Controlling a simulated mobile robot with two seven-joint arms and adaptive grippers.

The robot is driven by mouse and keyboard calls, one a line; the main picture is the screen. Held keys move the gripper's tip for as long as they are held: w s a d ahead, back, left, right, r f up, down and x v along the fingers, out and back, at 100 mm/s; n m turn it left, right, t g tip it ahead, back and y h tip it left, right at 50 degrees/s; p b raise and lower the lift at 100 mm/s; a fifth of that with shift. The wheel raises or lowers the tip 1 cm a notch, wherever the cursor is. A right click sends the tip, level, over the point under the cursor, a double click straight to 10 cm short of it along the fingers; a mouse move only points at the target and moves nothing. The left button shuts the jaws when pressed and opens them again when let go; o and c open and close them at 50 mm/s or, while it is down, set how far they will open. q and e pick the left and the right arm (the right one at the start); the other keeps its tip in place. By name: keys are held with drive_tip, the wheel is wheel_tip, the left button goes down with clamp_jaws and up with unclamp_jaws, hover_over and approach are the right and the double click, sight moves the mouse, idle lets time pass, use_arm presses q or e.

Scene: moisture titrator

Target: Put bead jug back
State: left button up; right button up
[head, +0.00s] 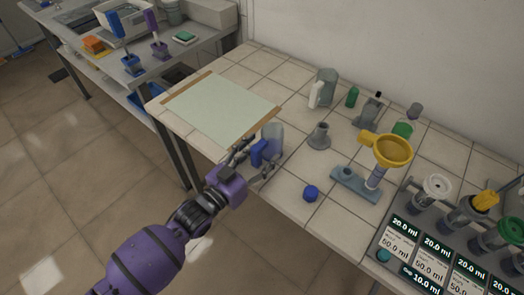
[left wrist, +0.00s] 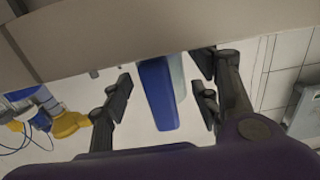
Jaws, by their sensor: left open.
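A clear grey jug (head: 275,136) with a blue handle (head: 259,153) stands upright near the front edge of the tiled bench, just right of the pale mat's front corner. I take it for the bead jug; I cannot make out its contents. My left gripper (head: 257,163) comes from the front, with its open fingers on either side of the blue handle. In the left wrist view the handle (left wrist: 157,95) lies between the spread fingers, with gaps on both sides, and part of the jug body (left wrist: 177,75) shows behind it. My right gripper is not seen.
The pale mat (head: 220,105) with brown edges is bare. A second jug (head: 328,86) with a white handle stands at the back.

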sight(254, 161)
use_arm(q)
drive_tip(key=shift+p+v, duration=0.5)
drive_tip(key=shift+v, duration=1.85)
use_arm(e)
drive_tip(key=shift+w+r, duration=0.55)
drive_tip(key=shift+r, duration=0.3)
use_arm(q)
drive_tip(key=shift+s, duration=0.1)
drive_tip(key=v, duration=1.2)
drive_tip(key=shift+r, duration=0.1)
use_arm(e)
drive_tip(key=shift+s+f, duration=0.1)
